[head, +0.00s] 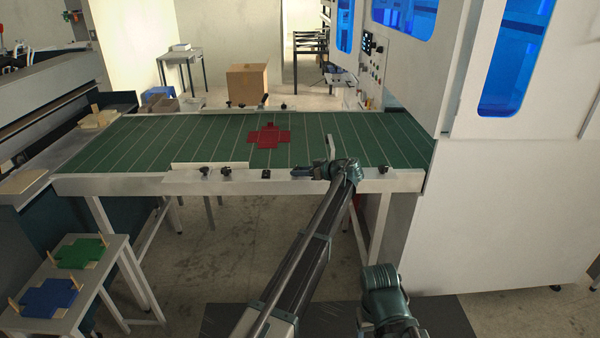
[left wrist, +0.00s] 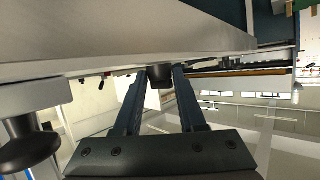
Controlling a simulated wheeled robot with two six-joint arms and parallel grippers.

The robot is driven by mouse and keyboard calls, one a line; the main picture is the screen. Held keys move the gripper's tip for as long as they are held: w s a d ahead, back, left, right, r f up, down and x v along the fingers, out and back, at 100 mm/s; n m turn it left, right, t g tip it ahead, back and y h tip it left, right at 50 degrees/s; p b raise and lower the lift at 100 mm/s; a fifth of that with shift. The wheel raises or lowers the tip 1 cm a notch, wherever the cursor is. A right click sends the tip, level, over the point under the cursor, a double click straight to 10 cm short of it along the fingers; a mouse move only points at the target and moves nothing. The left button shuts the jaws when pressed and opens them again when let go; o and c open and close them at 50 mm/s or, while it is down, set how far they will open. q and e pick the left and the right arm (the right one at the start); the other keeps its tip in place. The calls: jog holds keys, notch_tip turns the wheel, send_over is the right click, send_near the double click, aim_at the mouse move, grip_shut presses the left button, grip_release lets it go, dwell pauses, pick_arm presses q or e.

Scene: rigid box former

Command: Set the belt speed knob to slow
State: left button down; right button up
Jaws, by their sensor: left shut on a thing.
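The belt speed knob (left wrist: 160,74) is a small dark knob on the front rail (head: 110,186) of the green conveyor. My left gripper (head: 296,172) is at this rail, right of a small black square fitting (head: 266,174). In the left wrist view its two fingers (left wrist: 158,88) stand on either side of the knob and are shut on it. In the head view the gripper hides the knob. I cannot read the knob's setting or any marks around it.
A red cross-shaped blank (head: 268,136) lies on the green belt (head: 340,135). Black clamp knobs (head: 226,170) sit on the front rail to the left. A white machine cabinet (head: 500,200) closes off the right. A side table (head: 92,262) holds green and blue blanks.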

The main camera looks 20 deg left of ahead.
pick_arm(q)
jog(key=shift+n+g, duration=0.3)
jog(key=shift+g, duration=0.2)
jog(key=shift+w, duration=0.1)
jog(key=c, duration=0.5)
grip_release()
jog(key=shift+d, duration=0.1)
jog(key=p+v, duration=0.5)
jog(key=v, duration=0.8)
jog(key=shift+d, duration=0.35)
